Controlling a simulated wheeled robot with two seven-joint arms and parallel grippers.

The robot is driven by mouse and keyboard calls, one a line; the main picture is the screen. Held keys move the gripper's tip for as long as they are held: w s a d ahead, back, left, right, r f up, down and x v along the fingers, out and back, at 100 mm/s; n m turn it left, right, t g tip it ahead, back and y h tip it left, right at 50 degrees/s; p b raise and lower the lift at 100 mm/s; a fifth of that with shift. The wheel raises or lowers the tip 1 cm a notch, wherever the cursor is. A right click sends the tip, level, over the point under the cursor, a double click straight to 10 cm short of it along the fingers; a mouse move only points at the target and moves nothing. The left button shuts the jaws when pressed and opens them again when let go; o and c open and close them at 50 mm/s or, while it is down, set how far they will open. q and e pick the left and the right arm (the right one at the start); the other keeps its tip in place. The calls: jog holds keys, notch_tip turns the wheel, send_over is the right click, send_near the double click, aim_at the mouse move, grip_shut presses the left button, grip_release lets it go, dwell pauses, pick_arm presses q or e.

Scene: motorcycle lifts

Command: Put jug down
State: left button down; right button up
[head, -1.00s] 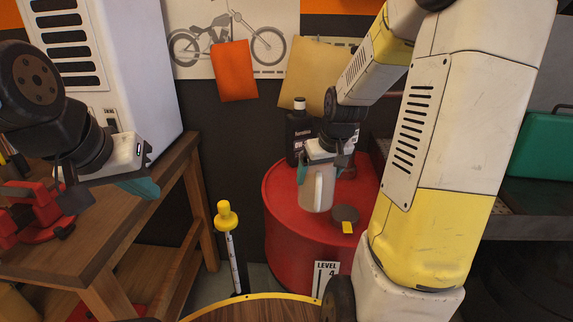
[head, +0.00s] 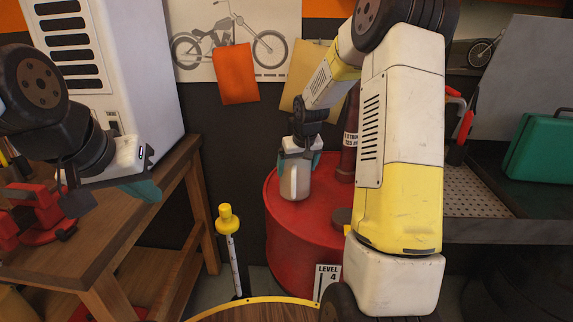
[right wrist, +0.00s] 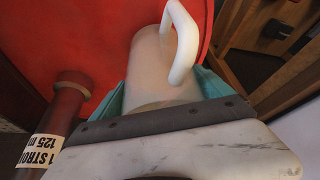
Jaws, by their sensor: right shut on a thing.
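The jug (head: 294,184), pale and translucent with a white handle, is upright at the top of the red drum (head: 285,235). I cannot tell whether its base touches the drum top. My right gripper (head: 299,160) is shut on the jug from above, teal fingers at its sides. In the right wrist view the jug (right wrist: 150,70) sits between the teal fingers, its handle toward the top, with red drum surface beyond. My left gripper (head: 108,195) is open and empty, over the wooden bench at the left.
A dark red pump column (head: 350,145) with a stroke label stands on the drum, right of the jug. A dark cap (head: 342,216) lies near the drum's front right. A yellow-topped dipstick (head: 229,220) stands left of the drum. The wooden bench (head: 115,235) is at left.

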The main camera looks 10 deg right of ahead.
jog(key=shift+f, duration=0.3)
jog(key=shift+f, duration=0.15)
jog(key=o, duration=1.8)
jog(key=v, duration=1.2)
jog(key=s+a+r+t, duration=0.1)
jog(key=s+r, duration=0.3)
jog(key=s, duration=0.2)
jog(key=s+a+r, duration=0.2)
jog(key=s+r, duration=0.2)
jog(key=s, duration=0.3)
jog(key=shift+m+t+y, duration=0.3)
jog(key=shift+t+y, duration=0.1)
jog(key=shift+y, duration=0.5)
jog(key=s, duration=0.5)
jog(key=s+a, duration=0.1)
jog(key=s, duration=0.3)
jog(key=s+a, duration=0.1)
jog(key=s, duration=0.4)
jog(key=shift+s+a+f, duration=0.1)
jog(key=shift+s+a, duration=0.1)
jog(key=shift+s, duration=0.15)
